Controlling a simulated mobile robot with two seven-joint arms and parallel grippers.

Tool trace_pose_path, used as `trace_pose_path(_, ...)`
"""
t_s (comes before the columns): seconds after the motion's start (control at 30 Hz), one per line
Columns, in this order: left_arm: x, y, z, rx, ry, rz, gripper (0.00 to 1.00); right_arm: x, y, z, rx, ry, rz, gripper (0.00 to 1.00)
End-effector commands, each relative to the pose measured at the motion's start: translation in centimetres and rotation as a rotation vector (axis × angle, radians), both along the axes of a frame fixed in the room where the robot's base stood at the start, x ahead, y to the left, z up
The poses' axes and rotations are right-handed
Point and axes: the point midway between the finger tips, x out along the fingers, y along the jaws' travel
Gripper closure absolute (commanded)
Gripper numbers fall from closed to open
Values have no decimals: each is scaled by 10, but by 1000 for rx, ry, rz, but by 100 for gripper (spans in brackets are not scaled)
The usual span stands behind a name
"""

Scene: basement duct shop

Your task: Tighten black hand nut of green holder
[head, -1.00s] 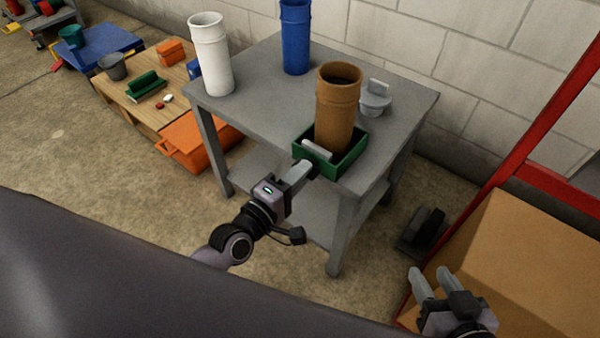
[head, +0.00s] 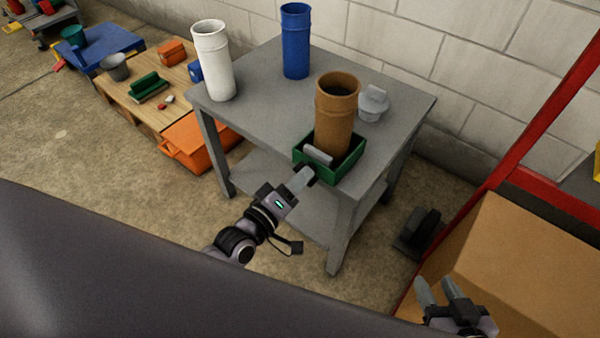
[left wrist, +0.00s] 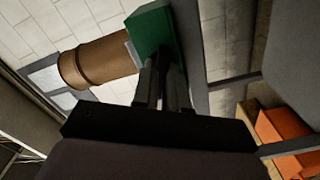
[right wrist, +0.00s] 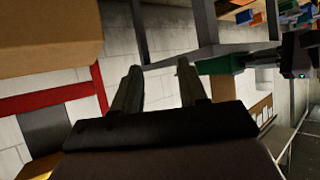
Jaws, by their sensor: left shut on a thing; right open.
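The green holder (head: 345,180) is an open box at the front corner of the grey table. A brown pipe (head: 335,125) stands upright in it. A grey plate (head: 318,155) lies inside the holder's near left wall. The black hand nut (head: 313,172) is on the holder's near left side, mostly covered by my gripper. My left gripper (head: 306,177) is shut on the nut. In the left wrist view the fingers (left wrist: 165,75) meet the green holder (left wrist: 153,30), and the nut is hidden between them. My right gripper (head: 438,285) is open and empty, low at the right.
A cardboard box (head: 530,270) and a red frame (head: 545,120) stand at the right. An orange crate (head: 200,142) sits left of the table.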

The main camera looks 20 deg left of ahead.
Motion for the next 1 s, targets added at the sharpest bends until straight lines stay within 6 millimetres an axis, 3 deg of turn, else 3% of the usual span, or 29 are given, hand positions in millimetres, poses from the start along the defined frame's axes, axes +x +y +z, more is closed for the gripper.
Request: trace_pose_path(1.0,0,0,1,861,-312,-1,100,-22,-33,-15,-15,113,-80,57)
